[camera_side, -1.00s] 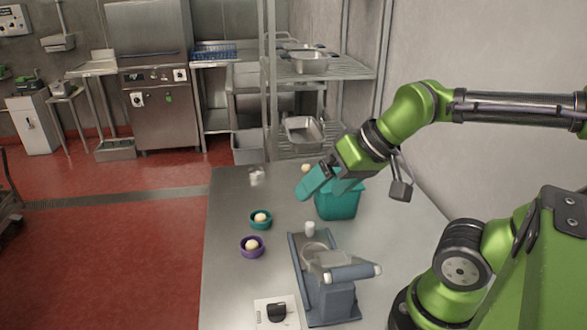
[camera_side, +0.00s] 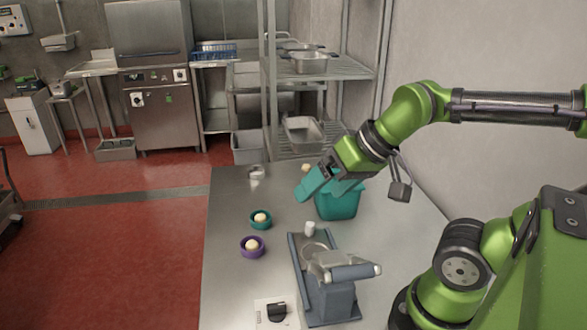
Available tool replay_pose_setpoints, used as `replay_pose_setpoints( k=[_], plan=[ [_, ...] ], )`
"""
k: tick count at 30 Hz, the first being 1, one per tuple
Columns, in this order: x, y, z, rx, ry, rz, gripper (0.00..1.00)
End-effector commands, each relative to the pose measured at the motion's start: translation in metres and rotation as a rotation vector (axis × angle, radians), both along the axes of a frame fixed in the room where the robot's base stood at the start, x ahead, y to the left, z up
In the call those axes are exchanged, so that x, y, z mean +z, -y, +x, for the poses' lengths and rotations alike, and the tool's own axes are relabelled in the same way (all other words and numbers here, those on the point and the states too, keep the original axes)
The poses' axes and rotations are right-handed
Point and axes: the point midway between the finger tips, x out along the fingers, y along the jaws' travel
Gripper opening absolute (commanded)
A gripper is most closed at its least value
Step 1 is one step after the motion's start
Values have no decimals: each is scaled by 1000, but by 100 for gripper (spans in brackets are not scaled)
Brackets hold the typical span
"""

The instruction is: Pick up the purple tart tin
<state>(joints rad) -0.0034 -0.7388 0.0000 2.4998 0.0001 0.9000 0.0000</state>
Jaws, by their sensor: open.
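The purple tart tin (camera_side: 252,252) sits upright on the steel table, left of the grey machine, with a pale round ball in it. A teal tin (camera_side: 260,225) with a similar ball stands just behind it. My gripper (camera_side: 319,193) is open, with teal fingers, and is well away from the purple tin, up and to the right. It is over or in front of the teal bin; how far it stands from the bin is hard to tell. I see nothing between the fingers.
The teal bin (camera_side: 338,206) stands at the back right. The grey machine (camera_side: 330,285) with a tilted bowl fills the front middle. A small white cup (camera_side: 310,228) is near it. A clear or whitish object (camera_side: 257,172) lies far back. A white switch box (camera_side: 275,312) is in front.

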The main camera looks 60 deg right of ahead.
Motion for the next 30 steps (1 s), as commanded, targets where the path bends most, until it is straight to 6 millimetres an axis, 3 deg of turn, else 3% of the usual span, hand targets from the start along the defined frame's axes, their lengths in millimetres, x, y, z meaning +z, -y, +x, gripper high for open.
replay_pose_setpoints(
  k=[5, 14, 21, 25, 30],
  plan=[
    [-14, -3, 20, 19, -104, -7, 90],
    [-36, -6, 106, 96, -352, -88, 90],
    [-71, -6, 174, 157, -528, -177, 90],
    [-80, -4, 200, 174, -581, -217, 90],
    [-68, -1, 210, 181, -589, -240, 90]
  ],
)
